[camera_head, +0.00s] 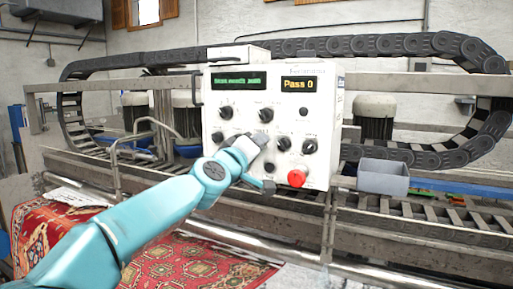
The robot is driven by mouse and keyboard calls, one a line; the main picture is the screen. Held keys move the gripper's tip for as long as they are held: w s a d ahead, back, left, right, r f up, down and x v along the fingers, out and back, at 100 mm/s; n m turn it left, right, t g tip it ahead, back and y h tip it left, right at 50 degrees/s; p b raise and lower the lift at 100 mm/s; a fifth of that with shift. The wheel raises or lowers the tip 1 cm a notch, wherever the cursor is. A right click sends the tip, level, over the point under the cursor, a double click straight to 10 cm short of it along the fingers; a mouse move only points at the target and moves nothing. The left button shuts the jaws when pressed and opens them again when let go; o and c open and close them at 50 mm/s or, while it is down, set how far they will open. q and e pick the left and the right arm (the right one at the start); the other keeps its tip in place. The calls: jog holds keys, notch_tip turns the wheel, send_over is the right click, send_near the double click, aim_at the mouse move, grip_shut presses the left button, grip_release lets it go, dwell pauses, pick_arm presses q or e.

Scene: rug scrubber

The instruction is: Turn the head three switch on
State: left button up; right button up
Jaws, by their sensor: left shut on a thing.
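The white control box (327,125) stands on the machine in the middle of the view, with rows of black switch knobs on its front. Their labels are too small to read, so I cannot tell which one is the head three switch. My left gripper (260,139) reaches in from the lower left and is at the lower row of knobs. It is shut on a switch knob there, which its jaws mostly hide. A black knob (284,143) is just right of the jaws, and another (310,146) is further right. My right gripper is not in view.
A red button (297,178) sticks out at the lower right of the box. Two lit displays, one green (237,81) and one reading "Pass 0" (299,85), sit on top. A grey bin (383,178) is to the right. A red rug (190,262) lies below.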

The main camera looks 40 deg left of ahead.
pick_arm(q)
jog(key=shift+w+f, duration=0.1)
jog(key=shift+f, duration=0.2)
jog(key=o, duration=0.8)
jog(key=shift+o, duration=1.1)
jog(key=shift+r, duration=0.15)
jog(key=v, duration=1.6)
jog(key=shift+s, duration=0.3)
jog(key=shift+w, duration=0.1)
